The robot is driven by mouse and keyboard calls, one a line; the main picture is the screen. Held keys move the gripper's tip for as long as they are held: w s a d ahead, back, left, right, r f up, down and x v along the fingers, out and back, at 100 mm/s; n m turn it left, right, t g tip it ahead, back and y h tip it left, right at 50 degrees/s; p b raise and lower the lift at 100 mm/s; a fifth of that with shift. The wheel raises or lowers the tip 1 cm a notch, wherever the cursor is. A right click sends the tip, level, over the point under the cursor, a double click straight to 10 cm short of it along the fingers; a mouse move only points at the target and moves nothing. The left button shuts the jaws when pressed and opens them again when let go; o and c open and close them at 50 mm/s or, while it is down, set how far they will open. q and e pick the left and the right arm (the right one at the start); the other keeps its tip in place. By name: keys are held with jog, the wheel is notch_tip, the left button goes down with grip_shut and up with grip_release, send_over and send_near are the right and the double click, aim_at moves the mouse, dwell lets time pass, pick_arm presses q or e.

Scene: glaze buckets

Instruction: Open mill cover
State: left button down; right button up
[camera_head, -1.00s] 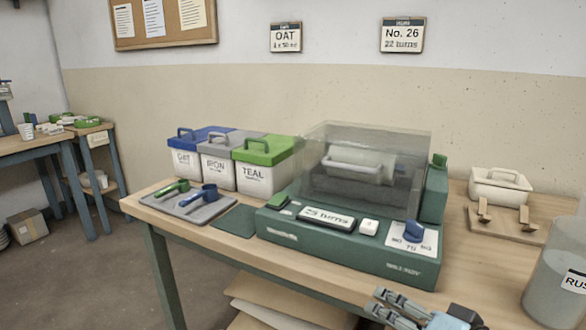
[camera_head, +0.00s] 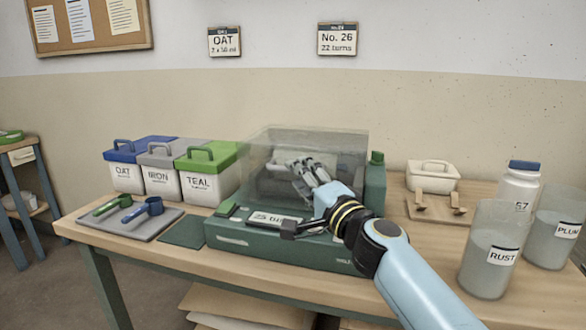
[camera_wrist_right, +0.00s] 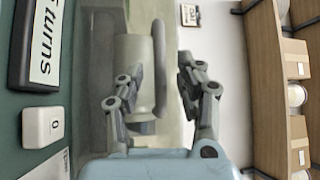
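The mill is a dark green machine (camera_head: 225,232) on the bench with a see-through grey cover (camera_head: 258,148), which is down over it. My right gripper (camera_head: 303,172) is at the front of the cover with its fingers spread. In the right wrist view, the gripper (camera_wrist_right: 160,92) has one finger on each side of a grey cover handle (camera_wrist_right: 159,60), with gaps showing and no grip on it. A pale drum (camera_wrist_right: 135,65) lies beyond the handle. In the head view my gripper and arm hide the handle and the dial. My left gripper is out of view.
Lidded blue, grey and green buckets (camera_head: 205,180) stand left of the mill. A grey tray (camera_head: 110,228) with scoops lies in front of them.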

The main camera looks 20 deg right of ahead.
jog(key=shift+x, duration=1.6)
jog(key=shift+c, duration=0.4)
grip_shut()
jog(key=shift+s+f, duration=0.1)
